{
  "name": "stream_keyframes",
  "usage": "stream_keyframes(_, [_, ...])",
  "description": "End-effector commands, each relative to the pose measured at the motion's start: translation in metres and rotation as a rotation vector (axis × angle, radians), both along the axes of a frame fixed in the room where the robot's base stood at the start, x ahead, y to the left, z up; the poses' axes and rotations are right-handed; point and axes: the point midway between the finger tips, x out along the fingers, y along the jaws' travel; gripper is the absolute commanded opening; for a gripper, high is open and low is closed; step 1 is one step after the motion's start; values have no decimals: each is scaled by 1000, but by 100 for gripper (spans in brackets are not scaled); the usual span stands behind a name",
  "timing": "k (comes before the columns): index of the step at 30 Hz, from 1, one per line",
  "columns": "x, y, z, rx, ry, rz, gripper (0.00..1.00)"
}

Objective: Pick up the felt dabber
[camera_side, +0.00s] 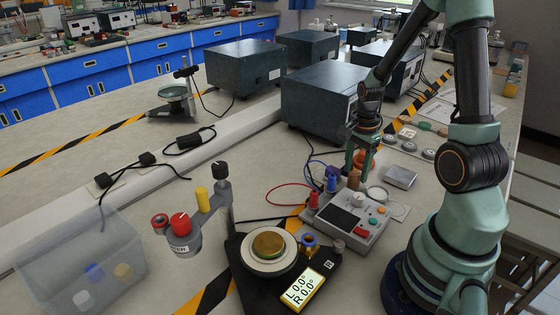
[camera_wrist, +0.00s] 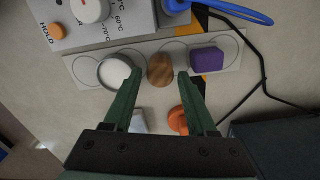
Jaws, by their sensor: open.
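A brown wood-grained piece with a rounded top, which I take to be the felt dabber (camera_wrist: 160,69), stands on a pale outlined strip in the wrist view. In the side view the dabber (camera_side: 354,180) shows as a short brown cylinder just under my gripper (camera_side: 359,171). In the wrist view my gripper (camera_wrist: 160,77) is open, with its green fingertips to either side of the dabber. The fingers look apart from it, and nothing is held. Any felt on its underside is hidden.
A white round dish (camera_wrist: 114,72) is close left of the dabber and a purple block (camera_wrist: 206,60) close right. An orange piece (camera_wrist: 178,120) lies by the right finger. The grey control box (camera_side: 345,222) stands in front; a dark instrument box (camera_side: 318,97) stands behind.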

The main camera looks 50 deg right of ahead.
Motion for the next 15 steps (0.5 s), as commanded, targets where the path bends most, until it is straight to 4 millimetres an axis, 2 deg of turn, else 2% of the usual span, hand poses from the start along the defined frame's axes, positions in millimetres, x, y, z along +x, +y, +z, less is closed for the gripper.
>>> stream_keyframes(3, [-1,-1,-16,2,4,0,57])
stream_keyframes(6, [-1,-1,-23,1,2,0,57])
stream_keyframes(15, [0,-1,-27,0,-1,0,57])
